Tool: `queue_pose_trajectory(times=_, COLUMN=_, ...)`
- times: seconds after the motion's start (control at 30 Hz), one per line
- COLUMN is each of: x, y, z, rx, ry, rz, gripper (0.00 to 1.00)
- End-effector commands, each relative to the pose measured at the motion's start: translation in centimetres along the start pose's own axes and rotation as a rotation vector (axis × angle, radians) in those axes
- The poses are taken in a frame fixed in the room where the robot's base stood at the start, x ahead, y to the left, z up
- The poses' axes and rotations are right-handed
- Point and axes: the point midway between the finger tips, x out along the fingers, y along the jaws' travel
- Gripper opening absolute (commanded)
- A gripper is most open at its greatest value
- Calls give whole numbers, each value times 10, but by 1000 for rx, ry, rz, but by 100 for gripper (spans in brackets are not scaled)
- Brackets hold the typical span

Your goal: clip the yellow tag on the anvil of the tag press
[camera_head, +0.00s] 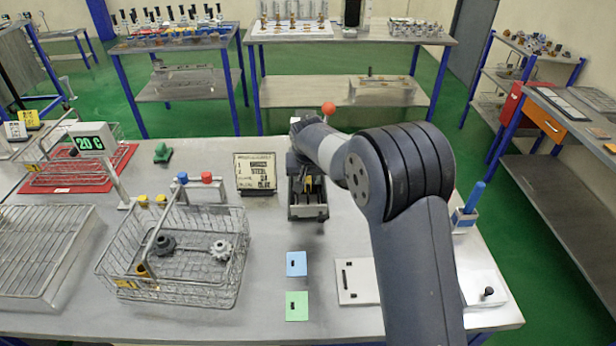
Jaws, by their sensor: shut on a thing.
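The tag press (308,209) is a dark, narrow device in the middle of the table, and a red ball knob (328,109) shows above it. My arm reaches over it from the right and hides much of it. My gripper (308,186) is shut at the press, small and partly hidden by my wrist. A small yellow patch, the yellow tag (309,182), shows between the jaws, within the press frame. I cannot tell whether the tag touches the anvil, which is not clearly visible.
A blue tag (296,263) and a green tag (296,306) lie in front of the press. A wire basket (175,262) with gears stands left. A printed board (255,172) stands just left of the press. A white plate (357,282) lies right of the tags.

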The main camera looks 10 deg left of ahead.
Motion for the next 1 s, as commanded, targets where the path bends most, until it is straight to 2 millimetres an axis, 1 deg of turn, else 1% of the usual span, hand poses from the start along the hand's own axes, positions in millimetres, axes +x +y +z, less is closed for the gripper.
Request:
queue_pose_trajectory(times=0.03, x=8, y=0, z=3, rx=0, ry=-1, rz=0, gripper=0)
queue_pose_trajectory(times=0.2, x=23, y=0, z=10, rx=0, ry=0, rz=0, gripper=0)
queue_pose_trajectory(times=0.4, x=41, y=0, z=17, rx=0, ry=-1, rz=0, gripper=0)
queue_pose_trajectory(times=0.5, x=46, y=0, z=19, rx=0, ry=-1, rz=0, gripper=0)
queue_pose_trajectory(times=0.67, x=50, y=0, z=20, rx=0, ry=0, rz=0, gripper=0)
queue_pose_trajectory(times=1.0, x=49, y=0, z=20, rx=0, ry=0, rz=0, gripper=0)
